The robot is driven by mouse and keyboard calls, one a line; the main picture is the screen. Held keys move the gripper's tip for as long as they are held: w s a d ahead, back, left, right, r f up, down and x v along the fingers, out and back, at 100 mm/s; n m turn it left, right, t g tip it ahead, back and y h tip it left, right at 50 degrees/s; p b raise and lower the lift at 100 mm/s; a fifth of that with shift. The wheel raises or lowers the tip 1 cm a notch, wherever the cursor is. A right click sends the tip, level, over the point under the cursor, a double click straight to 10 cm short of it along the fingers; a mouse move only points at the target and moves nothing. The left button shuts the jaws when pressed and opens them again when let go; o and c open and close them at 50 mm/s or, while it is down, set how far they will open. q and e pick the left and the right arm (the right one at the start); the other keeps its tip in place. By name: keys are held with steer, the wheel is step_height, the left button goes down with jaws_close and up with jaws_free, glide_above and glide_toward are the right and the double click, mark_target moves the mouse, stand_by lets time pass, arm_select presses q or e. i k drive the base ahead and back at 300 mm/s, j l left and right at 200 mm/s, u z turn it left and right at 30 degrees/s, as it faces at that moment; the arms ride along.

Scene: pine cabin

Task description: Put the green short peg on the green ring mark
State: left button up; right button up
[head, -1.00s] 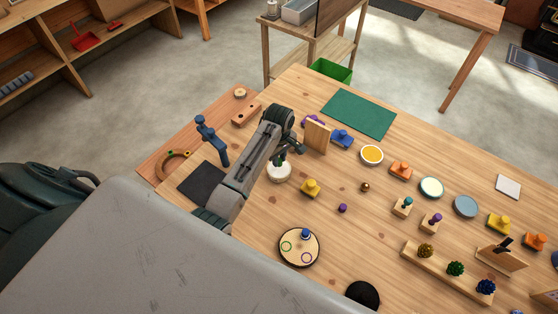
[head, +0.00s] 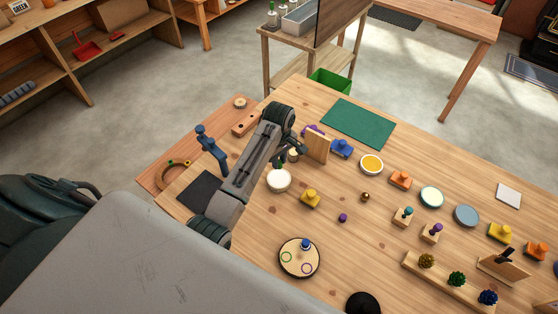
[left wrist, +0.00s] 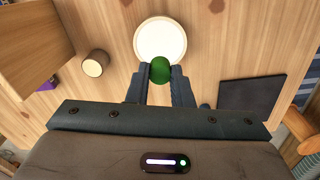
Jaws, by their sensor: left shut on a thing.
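My left gripper (left wrist: 160,74) is shut on the green short peg (left wrist: 160,68), whose rounded green end shows between the fingertips in the left wrist view. In the head view the left gripper (head: 280,162) is above the far edge of a white round dish (head: 279,181), and the peg is mostly hidden there. The green ring mark (head: 287,257) is on the left of a round wooden board (head: 299,272) nearer the front. It is bare. A blue peg (head: 305,245) stands on that board, beside a purple ring mark (head: 307,268). My right gripper is not in view.
A wooden block (head: 317,147) stands upright right of the gripper, with a small round wooden piece (head: 293,155) near it. A dark mat (head: 200,190) lies left.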

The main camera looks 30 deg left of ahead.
mark_target(288, 256)
steer(key=k, duration=1.5)
